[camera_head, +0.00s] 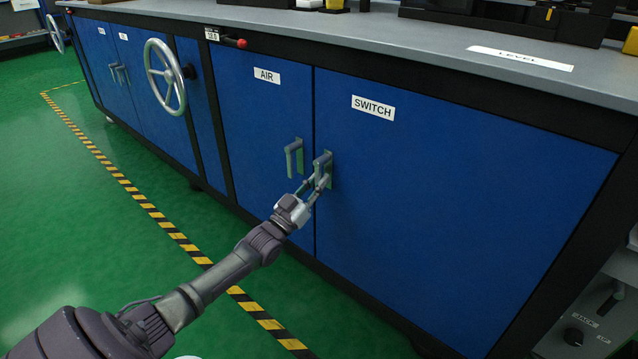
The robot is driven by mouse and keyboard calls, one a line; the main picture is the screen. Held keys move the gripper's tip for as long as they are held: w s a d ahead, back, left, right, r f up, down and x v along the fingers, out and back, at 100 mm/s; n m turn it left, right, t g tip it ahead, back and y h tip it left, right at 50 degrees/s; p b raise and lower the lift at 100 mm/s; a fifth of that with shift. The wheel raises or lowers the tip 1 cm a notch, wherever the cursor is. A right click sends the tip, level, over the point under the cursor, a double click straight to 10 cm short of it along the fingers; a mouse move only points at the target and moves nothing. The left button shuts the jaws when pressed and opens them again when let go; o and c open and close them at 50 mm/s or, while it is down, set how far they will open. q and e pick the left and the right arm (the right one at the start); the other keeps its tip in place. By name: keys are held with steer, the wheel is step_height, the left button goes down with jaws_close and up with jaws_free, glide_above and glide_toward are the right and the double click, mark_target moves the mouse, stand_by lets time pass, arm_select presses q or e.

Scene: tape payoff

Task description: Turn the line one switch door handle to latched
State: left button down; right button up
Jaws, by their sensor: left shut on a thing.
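The blue switch door (430,190) with a white SWITCH label fills the right part of the cabinet front. It looks flush with the cabinet front. Its grey handle (323,160) is at the door's left edge. My left gripper (320,178) is at this handle, with its fingers shut on the handle's lower part. The fingers partly hide the handle, so its exact angle is hard to tell. My right gripper is not in view.
The AIR door (262,130) with its own grey handle (294,158) is just left. A handwheel (165,77) and a red-knobbed lever (236,42) stick out farther left. A control panel (595,310) stands at the lower right. Green floor is clear in front.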

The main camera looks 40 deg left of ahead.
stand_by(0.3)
arm_select(q)
steer(key=c, duration=1.1)
jaws_free()
steer(key=shift+s, duration=0.1)
steer(key=v, duration=1.2)
